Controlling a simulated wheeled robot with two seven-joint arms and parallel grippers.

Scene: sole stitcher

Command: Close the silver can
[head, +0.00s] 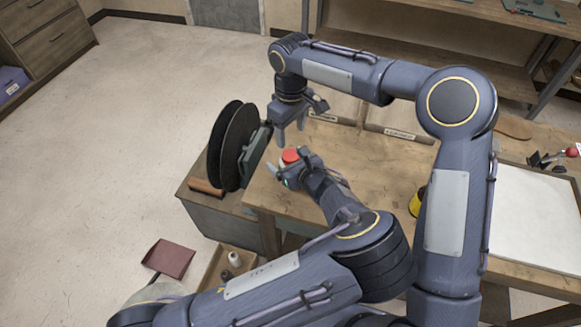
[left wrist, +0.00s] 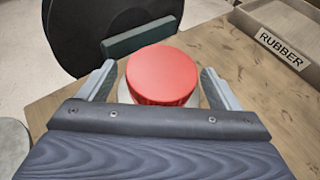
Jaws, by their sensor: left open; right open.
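A red round lid (head: 290,155) sits on top of a pale silver can near the left end of the wooden workbench. In the left wrist view the red lid (left wrist: 162,75) is large and near, with a rim of the can (left wrist: 124,93) showing below it. Most of the can is hidden. My left gripper (head: 287,164) is open, with one finger on each side of the lid and can. I cannot tell whether the fingers touch. My right gripper (head: 290,130) is open and empty, above and behind the lid, pointing down.
Large black discs (head: 232,146) stand just left of the can. A yellow item (head: 416,203) and a white panel (head: 533,222) are farther right. The bench's left edge is close.

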